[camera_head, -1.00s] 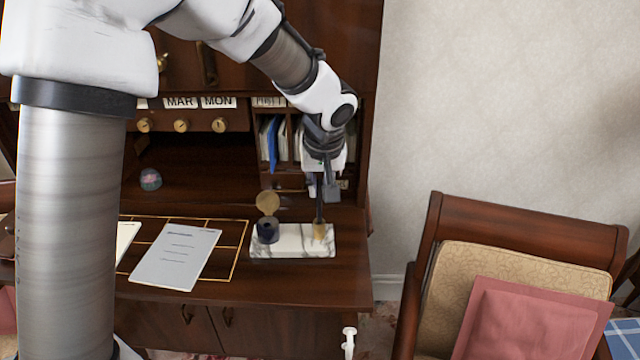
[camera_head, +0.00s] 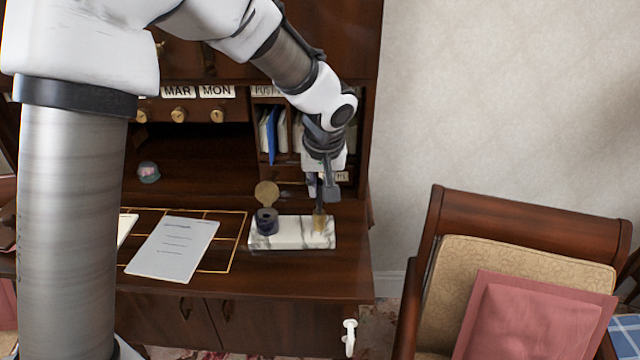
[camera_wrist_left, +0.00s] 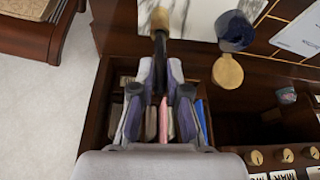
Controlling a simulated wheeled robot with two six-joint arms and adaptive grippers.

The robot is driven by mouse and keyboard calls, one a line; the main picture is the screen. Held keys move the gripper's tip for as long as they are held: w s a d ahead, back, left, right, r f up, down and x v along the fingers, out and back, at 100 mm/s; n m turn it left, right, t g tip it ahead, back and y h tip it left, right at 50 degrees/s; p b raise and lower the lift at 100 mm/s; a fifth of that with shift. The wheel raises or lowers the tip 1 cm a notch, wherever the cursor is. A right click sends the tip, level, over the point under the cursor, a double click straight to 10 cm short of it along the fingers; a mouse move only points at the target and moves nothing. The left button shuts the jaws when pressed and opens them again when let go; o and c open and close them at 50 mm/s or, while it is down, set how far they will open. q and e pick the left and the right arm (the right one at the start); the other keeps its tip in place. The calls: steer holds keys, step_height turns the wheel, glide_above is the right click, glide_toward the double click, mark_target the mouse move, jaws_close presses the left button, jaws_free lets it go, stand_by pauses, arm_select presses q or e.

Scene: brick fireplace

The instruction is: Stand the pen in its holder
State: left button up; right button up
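The pen (camera_head: 319,202) is dark and stands nearly upright, its lower end in the brass holder (camera_head: 319,223) at the right end of the white marble stand (camera_head: 288,234). My left gripper (camera_head: 322,192) is just above the holder, with the pen between its fingers. In the left wrist view the fingers (camera_wrist_left: 161,78) close on both sides of the pen (camera_wrist_left: 160,45), and the brass holder (camera_wrist_left: 162,18) is beyond them. How deep the pen sits is hidden. My right gripper is not in view.
A dark inkwell (camera_head: 266,222) with a raised brass lid is on the stand's left end. Paper (camera_head: 173,250) lies further left on the desk. Letter slots (camera_head: 270,135) are close behind the gripper. A chair (camera_head: 510,240) stands at the right.

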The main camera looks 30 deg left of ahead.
arm_select(q)
steer(key=o, duration=0.4)
steer(key=v, duration=1.2)
steer(key=shift+w, duration=0.1)
